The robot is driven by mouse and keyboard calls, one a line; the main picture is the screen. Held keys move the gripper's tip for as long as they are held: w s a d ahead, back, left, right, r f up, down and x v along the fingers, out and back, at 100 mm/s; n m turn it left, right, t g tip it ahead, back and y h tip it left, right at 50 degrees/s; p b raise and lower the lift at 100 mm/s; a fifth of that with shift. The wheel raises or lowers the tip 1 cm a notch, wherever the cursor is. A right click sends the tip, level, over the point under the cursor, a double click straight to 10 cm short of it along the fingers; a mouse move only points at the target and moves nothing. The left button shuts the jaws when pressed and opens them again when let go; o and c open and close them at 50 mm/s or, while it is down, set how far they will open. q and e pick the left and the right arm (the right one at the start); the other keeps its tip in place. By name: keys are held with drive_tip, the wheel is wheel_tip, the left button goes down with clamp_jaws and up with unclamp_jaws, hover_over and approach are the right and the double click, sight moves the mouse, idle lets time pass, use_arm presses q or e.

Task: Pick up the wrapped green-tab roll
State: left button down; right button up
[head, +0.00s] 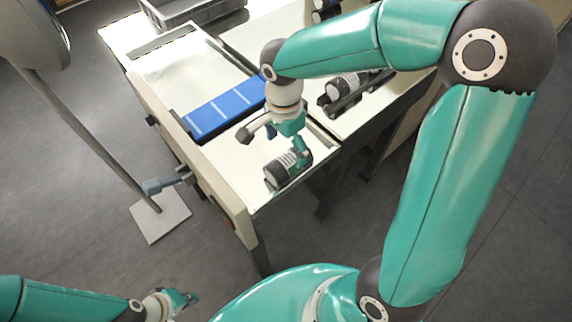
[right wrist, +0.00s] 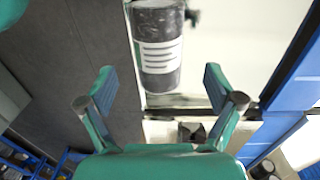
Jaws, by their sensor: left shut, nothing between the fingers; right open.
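A roll with dark ends and a white label with dark lines (head: 281,170) lies at the near end of the pale table. It also shows in the right wrist view (right wrist: 158,52), ahead of the fingers. My right gripper (head: 296,147) is open just above and beside the roll. In the right wrist view its two fingers (right wrist: 158,78) stand apart on either side of the roll's line, touching nothing that I can see. My left gripper (head: 190,299) is shut and empty, low at the bottom left, far from the table.
A blue strip (head: 222,108) crosses the pale table behind the roll. Another roll (head: 345,87) lies in a dark rack to the right. A grey bin (head: 192,10) stands at the back. A stand with a square base (head: 160,217) is on the floor at left.

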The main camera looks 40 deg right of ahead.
sight(289, 157)
drive_tip(key=shift+s+d+f, duration=0.1)
drive_tip(key=shift+s+f, duration=0.05)
drive_tip(key=shift+f, duration=1.3)
drive_tip(key=shift+s+d+f, duration=0.1)
drive_tip(key=shift+f, duration=1.3)
drive_tip(key=c, duration=1.5)
drive_tip(key=shift+r, duration=0.15)
